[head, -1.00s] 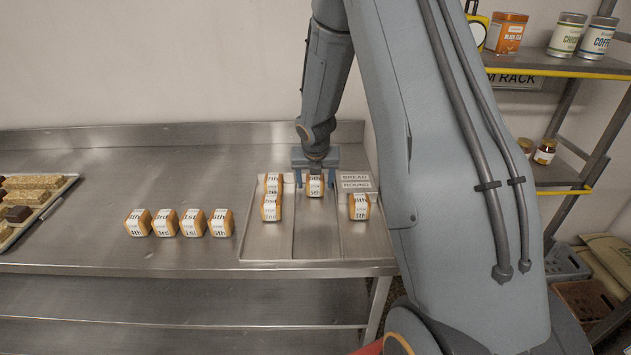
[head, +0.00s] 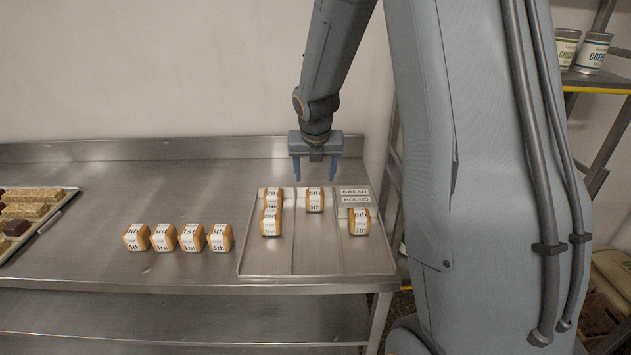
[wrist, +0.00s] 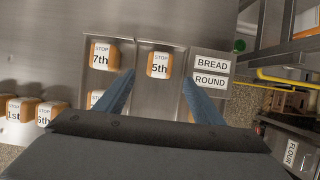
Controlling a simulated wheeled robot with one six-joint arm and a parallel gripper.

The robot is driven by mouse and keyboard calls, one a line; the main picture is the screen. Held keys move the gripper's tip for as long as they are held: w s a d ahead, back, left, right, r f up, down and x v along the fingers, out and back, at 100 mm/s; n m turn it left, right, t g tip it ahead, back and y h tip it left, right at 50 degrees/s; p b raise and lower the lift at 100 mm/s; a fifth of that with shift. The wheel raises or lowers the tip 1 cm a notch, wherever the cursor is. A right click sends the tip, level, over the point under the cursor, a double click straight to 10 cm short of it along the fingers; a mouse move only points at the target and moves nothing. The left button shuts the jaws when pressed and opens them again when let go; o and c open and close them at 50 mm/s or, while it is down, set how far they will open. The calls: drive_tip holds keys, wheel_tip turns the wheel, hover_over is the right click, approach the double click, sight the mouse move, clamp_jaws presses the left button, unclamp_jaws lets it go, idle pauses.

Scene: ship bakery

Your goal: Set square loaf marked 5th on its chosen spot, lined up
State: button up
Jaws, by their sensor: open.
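The square loaf marked 5th (head: 315,199) stands at the back of the middle lane of a metal tray (head: 293,268). In the wrist view the two fingertips (wrist: 157,77) lie to either side of the loaf. The loaf looks about square with the lane walls.
The left lane holds a loaf marked 7th (head: 272,196) and another in front. The right lane has BREAD and ROUND signs (head: 355,195) and a loaf (head: 359,221). Several loaves (head: 178,238) stand left of the tray. A tray of cakes (head: 35,222) lies far left.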

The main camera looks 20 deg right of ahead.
drive_tip(key=s+a+m+g+y, duration=0.1)
drive_tip(key=s+a+m, duration=0.4)
drive_tip(key=s+m, duration=0.7)
drive_tip(key=s+a+m+g, duration=0.1)
drive_tip(key=s+a+m, duration=0.5)
drive_tip(key=s+m, duration=0.5)
drive_tip(key=m, duration=0.8)
drive_tip(key=shift+s+a+y, duration=0.15)
drive_tip(key=shift+s+y, duration=0.2)
drive_tip(key=shift+y, duration=0.05)
